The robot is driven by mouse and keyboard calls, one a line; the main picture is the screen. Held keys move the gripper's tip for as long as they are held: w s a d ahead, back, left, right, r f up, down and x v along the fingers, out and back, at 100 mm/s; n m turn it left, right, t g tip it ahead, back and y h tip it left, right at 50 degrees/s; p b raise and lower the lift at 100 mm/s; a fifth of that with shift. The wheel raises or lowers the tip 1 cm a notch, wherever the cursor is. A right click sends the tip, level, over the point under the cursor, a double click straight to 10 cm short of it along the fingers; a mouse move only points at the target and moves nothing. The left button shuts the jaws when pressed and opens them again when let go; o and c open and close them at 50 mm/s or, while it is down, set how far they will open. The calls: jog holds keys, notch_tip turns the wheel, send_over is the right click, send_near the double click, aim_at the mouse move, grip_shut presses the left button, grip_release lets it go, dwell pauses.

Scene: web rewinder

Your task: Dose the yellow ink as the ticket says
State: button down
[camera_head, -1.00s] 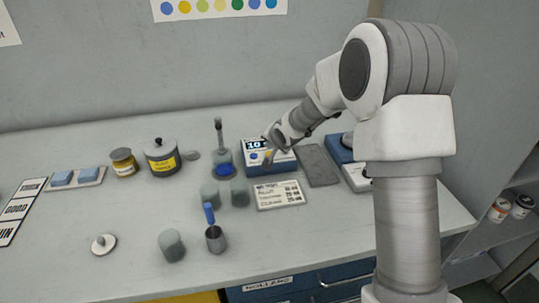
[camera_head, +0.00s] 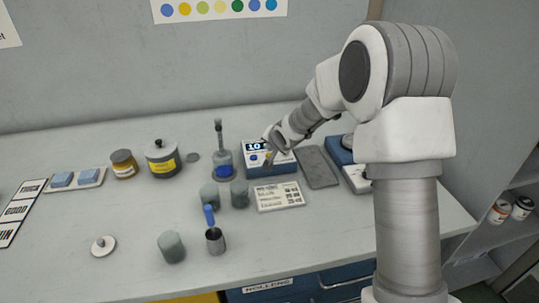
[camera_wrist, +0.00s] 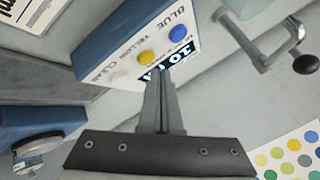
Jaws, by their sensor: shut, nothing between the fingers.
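The ink dispenser (camera_head: 284,168) is a blue box with a white sloped face, near the back of the bench. In the wrist view its face (camera_wrist: 112,48) carries the words BLUE, YELLOW and CLEAR, a yellow button (camera_wrist: 147,58), a blue button (camera_wrist: 178,33) and a lit display. The display (camera_head: 254,146) seems to read 10; my fingers partly hide it in the wrist view. My gripper (camera_head: 268,163) is shut and empty at the face. Its fingertips (camera_wrist: 160,72) are beside the yellow button; contact cannot be told. The ticket (camera_head: 279,195) lies in front, its lines too small to read.
A dark grey pad (camera_head: 317,167) lies to the right.

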jog(key=shift+f, duration=0.15)
dwell(0.6)
jog(key=shift+f+b, duration=0.3)
jog(key=shift+b, duration=0.15)
jog(key=shift+f+b, duration=0.4)
dwell(0.4)
dwell(0.3)
jog(key=shift+r+p, duration=0.6)
jog(key=shift+r, duration=0.2)
jog(key=shift+r+p, duration=1.9)
jog(key=shift+r, duration=0.6)
